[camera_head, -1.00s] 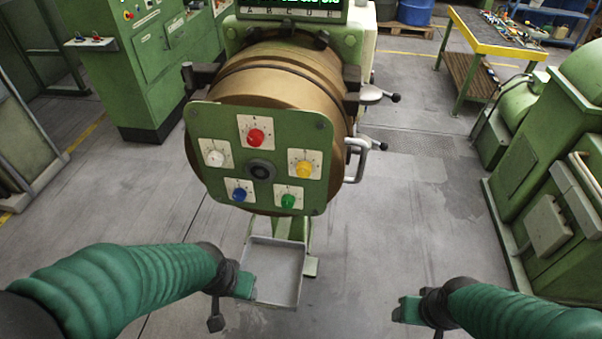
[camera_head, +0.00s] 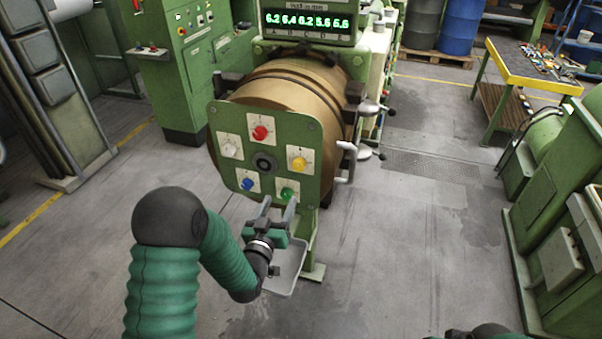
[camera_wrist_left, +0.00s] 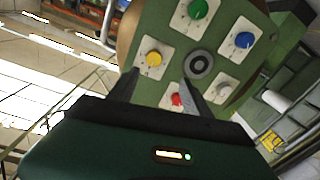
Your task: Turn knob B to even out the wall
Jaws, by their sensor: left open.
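The green square panel (camera_head: 232,115) on the machine's round brown head carries white (camera_head: 230,150), red (camera_head: 260,132), yellow (camera_head: 298,163), green (camera_head: 286,194) and blue (camera_head: 248,184) knobs. Their letters are too small to read, so I cannot tell which is B. My left gripper (camera_head: 279,204) is open and empty, in front of the panel's lower edge by the green knob. In the left wrist view its fingers (camera_wrist_left: 157,90) point at the panel, with the red knob (camera_wrist_left: 177,99) showing between them. Only part of my right arm shows at the bottom edge.
A metal tray (camera_head: 289,268) is below the panel. A curved handle (camera_head: 347,162) sticks out at the panel's right. A green machine (camera_head: 560,215) stands at right.

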